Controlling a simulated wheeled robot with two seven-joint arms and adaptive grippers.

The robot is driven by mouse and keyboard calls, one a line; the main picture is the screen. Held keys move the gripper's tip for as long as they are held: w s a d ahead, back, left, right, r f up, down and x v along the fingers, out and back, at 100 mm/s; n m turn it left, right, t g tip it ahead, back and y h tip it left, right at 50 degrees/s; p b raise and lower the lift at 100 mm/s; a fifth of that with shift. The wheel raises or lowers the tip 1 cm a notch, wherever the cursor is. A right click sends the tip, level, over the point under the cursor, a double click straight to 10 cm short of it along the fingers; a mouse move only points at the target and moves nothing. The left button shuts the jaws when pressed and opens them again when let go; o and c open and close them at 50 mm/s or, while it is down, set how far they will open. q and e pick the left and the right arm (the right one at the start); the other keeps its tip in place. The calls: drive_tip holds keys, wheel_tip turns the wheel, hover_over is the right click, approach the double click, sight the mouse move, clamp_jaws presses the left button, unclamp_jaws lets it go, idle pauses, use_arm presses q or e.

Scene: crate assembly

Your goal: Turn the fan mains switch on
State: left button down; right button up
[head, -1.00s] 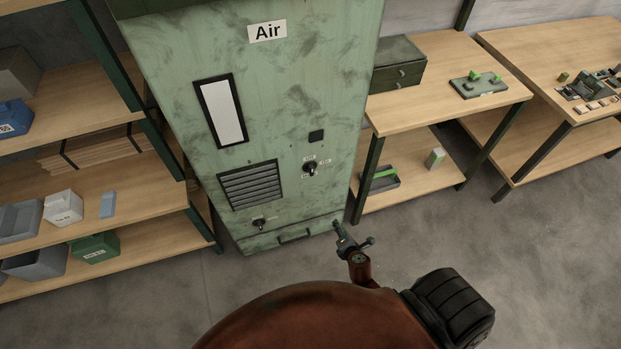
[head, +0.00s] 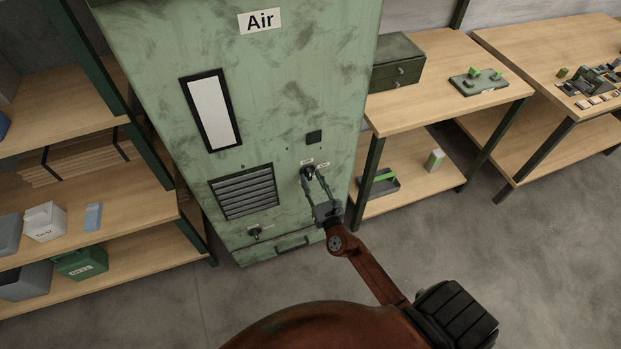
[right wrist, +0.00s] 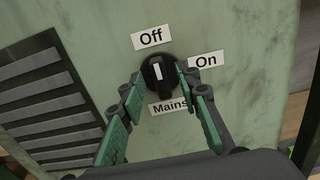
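The fan mains switch is a black rotary knob (right wrist: 159,72) on the green cabinet, with its white mark pointing up toward the "Off" label (right wrist: 151,38). The "On" label (right wrist: 206,60) is to its right and the "Mains" label (right wrist: 168,108) below it. The knob also shows in the head view (head: 306,171). My right gripper (head: 313,176) is at the cabinet front, its fingers spread with one on each side of the knob; in the right wrist view (right wrist: 160,88) I cannot tell whether they touch it. My left gripper is out of view.
The green cabinet (head: 290,80) carries an "Air" label, a vent (head: 243,191) and a second, lower switch (head: 255,232). Shelves with boxes (head: 140,200) stand at left. A wooden bench (head: 430,100) stands right of the cabinet. The grey floor is clear in front.

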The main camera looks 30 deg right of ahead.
drive_tip(key=shift+w+d, duration=0.15)
drive_tip(key=shift+w, duration=0.45)
clamp_jaws()
